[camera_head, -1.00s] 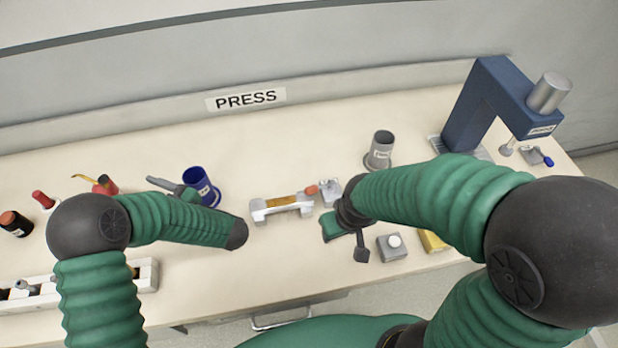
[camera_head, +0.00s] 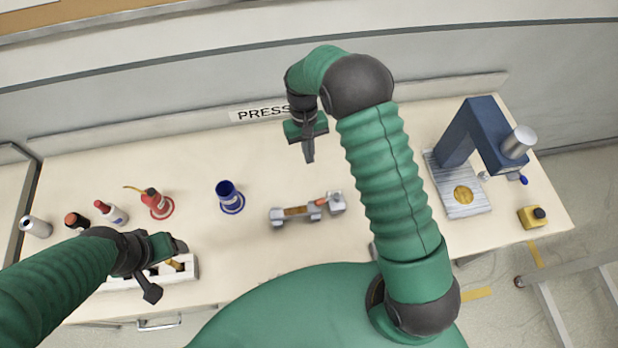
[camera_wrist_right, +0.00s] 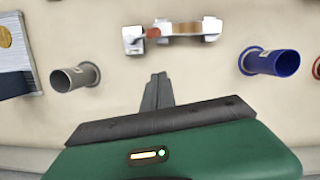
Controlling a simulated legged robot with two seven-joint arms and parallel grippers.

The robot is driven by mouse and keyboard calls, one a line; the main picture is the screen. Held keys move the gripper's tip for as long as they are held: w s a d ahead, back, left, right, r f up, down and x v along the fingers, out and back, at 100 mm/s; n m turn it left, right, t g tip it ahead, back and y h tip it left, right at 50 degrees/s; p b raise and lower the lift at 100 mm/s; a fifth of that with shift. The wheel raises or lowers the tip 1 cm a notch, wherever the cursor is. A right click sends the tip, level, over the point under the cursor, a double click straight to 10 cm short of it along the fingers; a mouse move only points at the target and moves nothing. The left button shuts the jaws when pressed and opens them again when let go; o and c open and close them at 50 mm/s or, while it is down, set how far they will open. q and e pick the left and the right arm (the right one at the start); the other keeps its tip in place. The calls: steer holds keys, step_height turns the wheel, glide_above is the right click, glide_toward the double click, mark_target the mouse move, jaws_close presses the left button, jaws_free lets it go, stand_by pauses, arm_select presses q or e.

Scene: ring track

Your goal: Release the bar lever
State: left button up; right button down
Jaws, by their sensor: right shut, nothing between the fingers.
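A grey fixture (camera_head: 277,217) holding a brass-coloured bar (camera_head: 296,211) lies at mid-table. A small clamp with a red-orange lever (camera_head: 321,202) is at its right end. In the right wrist view the fixture (camera_wrist_right: 212,27) and the lever (camera_wrist_right: 152,33) are at the top, apart from my fingers. My right gripper (camera_head: 309,158) is shut and empty, raised near the PRESS sign, beyond the fixture. Its fingers also show in the right wrist view (camera_wrist_right: 158,80). My left gripper (camera_head: 152,290) is over the white rack at front left; its jaw opening is unclear.
A blue cup (camera_head: 229,196) and red oil can (camera_head: 157,204) stand left of the fixture. The blue press (camera_head: 467,135) and yellow button box (camera_head: 530,217) are at right. A grey cup (camera_wrist_right: 75,77) shows in the right wrist view; my right arm hides it in the head view.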

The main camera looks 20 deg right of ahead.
mark_target(327, 200)
steer(key=shift+f, duration=0.1)
steer(key=shift+s+f, duration=0.1)
steer(key=s+f+p, duration=0.1)
steer(key=f, duration=0.2)
steer(key=s+f+p, duration=0.2)
steer(key=f, duration=0.1)
steer(key=s+f+p, duration=0.1)
steer(key=s+f, duration=0.1)
steer(key=f, duration=0.2)
steer(key=shift+s+a+p, duration=0.25)
steer(key=shift+p, duration=0.15)
steer(key=shift+s+f, duration=0.1)
steer(key=shift+s, duration=0.25)
